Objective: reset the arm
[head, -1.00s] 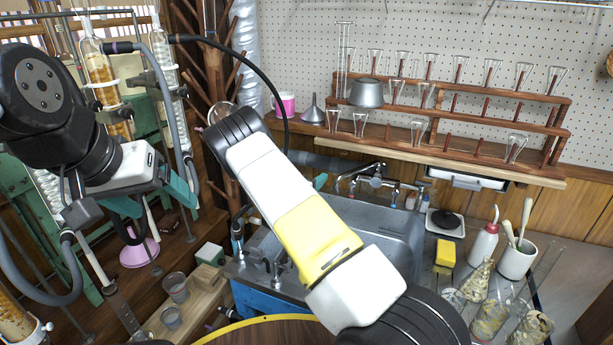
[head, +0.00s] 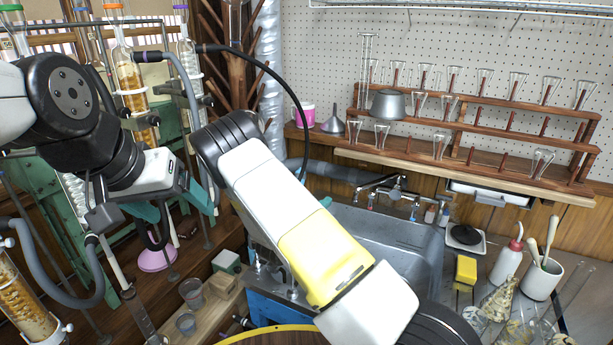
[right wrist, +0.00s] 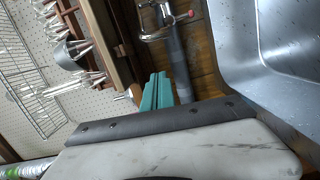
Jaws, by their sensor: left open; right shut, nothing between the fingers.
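My left gripper (head: 171,203) is at the left of the head view, its teal fingers apart with nothing held between them. It hangs in front of the green frame and glassware, above the pink round base. My right arm (head: 325,257), white with a yellow band, crosses the middle of the head view in front of the sink. Its gripper is mostly hidden behind the arm there. In the right wrist view the teal fingers of my right gripper (right wrist: 157,92) are closed together and empty, near the wooden wall and the tap.
The grey sink (head: 395,238) with a tap (head: 398,183) lies behind my right arm. A wooden rack (head: 480,107) of glassware stands at the back. A red-capped bottle (head: 507,262) and white pot (head: 541,279) stand right. Glass columns (head: 137,85) stand left, close to my left arm.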

